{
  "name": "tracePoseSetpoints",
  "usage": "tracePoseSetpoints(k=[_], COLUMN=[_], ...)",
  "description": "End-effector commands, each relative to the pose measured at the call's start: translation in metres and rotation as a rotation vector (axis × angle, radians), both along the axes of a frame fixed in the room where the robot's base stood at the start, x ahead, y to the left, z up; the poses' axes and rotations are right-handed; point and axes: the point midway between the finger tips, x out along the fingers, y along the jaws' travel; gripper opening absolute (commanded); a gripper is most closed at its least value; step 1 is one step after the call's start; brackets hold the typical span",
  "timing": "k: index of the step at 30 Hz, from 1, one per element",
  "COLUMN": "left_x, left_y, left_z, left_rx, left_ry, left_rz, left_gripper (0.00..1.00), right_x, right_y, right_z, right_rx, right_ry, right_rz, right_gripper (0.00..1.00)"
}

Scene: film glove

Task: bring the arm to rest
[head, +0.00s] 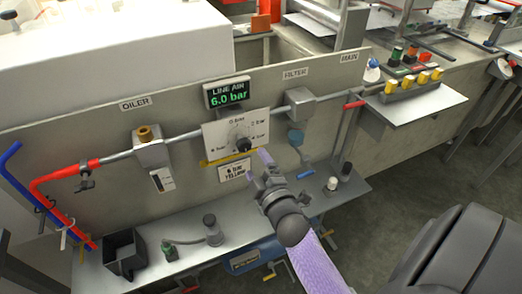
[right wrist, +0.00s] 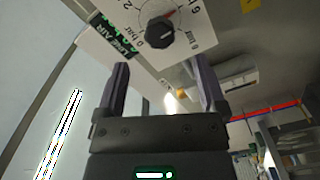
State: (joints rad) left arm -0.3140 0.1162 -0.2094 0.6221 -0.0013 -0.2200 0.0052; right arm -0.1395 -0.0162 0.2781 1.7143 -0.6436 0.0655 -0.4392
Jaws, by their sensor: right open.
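My right gripper (head: 262,160) is in front of the panel, just right of and below the black dial knob (head: 243,145). In the right wrist view its two fingers (right wrist: 162,75) are spread apart with nothing between them. The knob (right wrist: 160,33) shows there beyond the fingertips, on its white dial plate (right wrist: 190,15), and looks clear of the fingers. My right forearm runs down to the bottom edge of the head view. My left gripper is not in view.
The display (head: 228,95) reads LINE AIR 6.0 bar. A pipe crosses the panel through the oiler (head: 150,150) and filter (head: 300,103). The shelf below holds a black bin (head: 124,255) and small bottles. A yellow-knobbed valve block (head: 412,85) stands right.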

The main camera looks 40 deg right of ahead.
Motion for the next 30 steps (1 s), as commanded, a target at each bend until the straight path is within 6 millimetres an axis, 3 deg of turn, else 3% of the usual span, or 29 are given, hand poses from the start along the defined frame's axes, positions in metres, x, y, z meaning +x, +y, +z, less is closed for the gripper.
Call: tracePoseSetpoints(k=[3,6,20,23,25,27,29,30], left_x=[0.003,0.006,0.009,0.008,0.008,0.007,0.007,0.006], left_y=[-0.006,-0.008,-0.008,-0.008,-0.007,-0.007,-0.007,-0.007], left_z=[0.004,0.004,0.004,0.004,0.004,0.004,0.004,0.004], left_rx=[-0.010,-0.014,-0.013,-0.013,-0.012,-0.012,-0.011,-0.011], left_ry=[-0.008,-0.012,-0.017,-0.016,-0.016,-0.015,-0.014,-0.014], left_rz=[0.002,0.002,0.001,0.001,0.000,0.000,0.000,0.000], left_gripper=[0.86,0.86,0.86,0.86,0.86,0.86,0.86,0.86], right_x=[-0.021,-0.028,-0.030,-0.036,-0.055,-0.090,-0.131,-0.163], right_y=[0.005,0.007,0.009,0.022,0.041,0.062,0.077,0.084], right_z=[0.000,0.000,-0.006,-0.054,-0.115,-0.180,-0.228,-0.255], right_rx=[0.001,-0.001,0.016,0.146,0.307,0.473,0.592,0.659], right_ry=[0.002,0.000,0.014,0.128,0.285,0.476,0.641,0.752], right_rz=[0.000,0.000,0.004,0.021,0.024,-0.001,-0.048,-0.092], right_gripper=[0.90,0.90,0.90,0.90,0.90,0.90,0.90,0.90])
